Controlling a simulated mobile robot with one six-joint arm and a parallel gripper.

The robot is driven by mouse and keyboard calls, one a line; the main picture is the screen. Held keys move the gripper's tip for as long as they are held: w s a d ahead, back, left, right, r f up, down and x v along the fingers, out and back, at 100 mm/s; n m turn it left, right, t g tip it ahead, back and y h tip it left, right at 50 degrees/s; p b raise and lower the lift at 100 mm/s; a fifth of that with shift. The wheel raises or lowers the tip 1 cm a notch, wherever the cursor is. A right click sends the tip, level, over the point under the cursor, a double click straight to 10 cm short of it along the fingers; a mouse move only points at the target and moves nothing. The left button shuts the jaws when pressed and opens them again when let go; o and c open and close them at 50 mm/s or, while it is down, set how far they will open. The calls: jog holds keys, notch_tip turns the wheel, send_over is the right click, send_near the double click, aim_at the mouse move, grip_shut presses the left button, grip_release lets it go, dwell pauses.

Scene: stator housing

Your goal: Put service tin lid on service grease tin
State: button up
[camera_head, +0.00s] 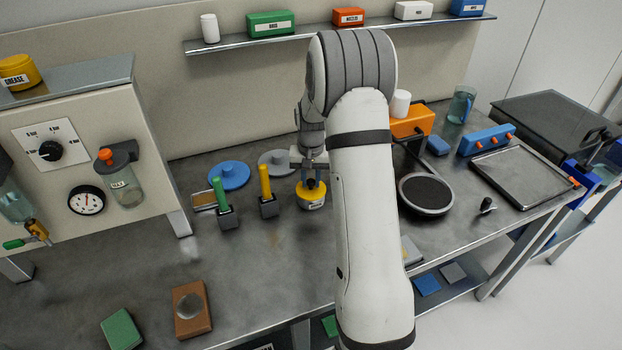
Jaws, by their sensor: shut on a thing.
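The service grease tin (311,203), a short yellow tin with a white label, stands upright on the bench left of my forearm. My gripper (311,174) points down directly above it. It is shut on the small service tin lid (311,185), which shows as a dark and yellow piece at the tin's top. The lid is partly hidden by the fingers. I cannot tell whether it is seated on the rim or just above it.
A yellow-handled tool (266,185) and a green-handled tool (221,195) stand in dark blocks just left of the tin. A blue disc (229,175) and grey disc (277,162) lie behind. A round black pad (426,194) is right.

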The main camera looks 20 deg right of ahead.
jog(key=o, duration=1)
jog(key=shift+o, duration=0.2)
jog(key=shift+r+b, duration=0.55)
jog(key=shift+r, duration=3.35)
